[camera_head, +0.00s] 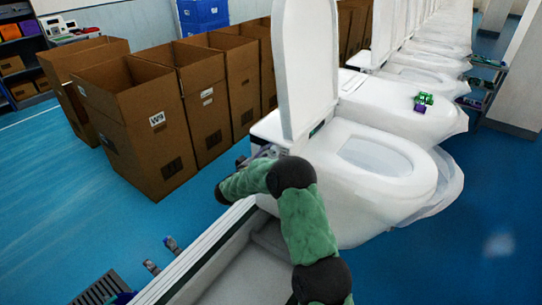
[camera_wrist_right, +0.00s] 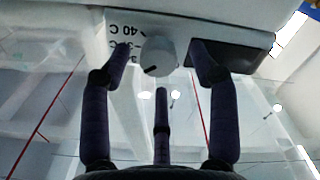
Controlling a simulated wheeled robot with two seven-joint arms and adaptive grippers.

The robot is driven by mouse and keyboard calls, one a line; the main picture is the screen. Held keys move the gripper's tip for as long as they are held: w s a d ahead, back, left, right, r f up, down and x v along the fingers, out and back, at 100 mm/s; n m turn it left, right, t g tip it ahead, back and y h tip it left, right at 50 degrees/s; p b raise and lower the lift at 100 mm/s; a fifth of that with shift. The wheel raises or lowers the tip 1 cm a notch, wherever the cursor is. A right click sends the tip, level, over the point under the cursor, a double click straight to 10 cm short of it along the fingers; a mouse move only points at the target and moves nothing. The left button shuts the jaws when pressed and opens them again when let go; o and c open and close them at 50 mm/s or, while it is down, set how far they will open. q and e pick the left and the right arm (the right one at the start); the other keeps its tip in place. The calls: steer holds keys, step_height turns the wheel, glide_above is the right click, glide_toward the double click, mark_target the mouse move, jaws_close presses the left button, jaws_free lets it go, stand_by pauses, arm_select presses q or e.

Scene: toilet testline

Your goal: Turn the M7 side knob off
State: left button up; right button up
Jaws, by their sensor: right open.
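A round white knob (camera_wrist_right: 158,56) with a dark pointer mark sits on the white side housing (camera_wrist_right: 185,24) of a toilet, beside upside-down temperature markings including "40 C". In the right wrist view, my right gripper (camera_wrist_right: 162,66) is open, with one dark finger on each side of the knob and a third finger below it. I cannot tell whether any finger touches the knob. In the head view, my green right arm reaches to the near toilet (camera_head: 375,165), whose lid is up. There the right gripper (camera_head: 262,153) is small and partly hidden, and the knob cannot be made out.
Open cardboard boxes (camera_head: 145,120) stand in a row at the left. More white toilets (camera_head: 415,75) line up behind the near one. Small green and purple objects (camera_head: 422,102) lie on the second toilet. A light rail (camera_head: 190,262) runs below my arm.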

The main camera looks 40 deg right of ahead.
steer(key=shift+x, duration=0.8)
steer(key=shift+c, duration=0.2)
steer(key=c, duration=1.1)
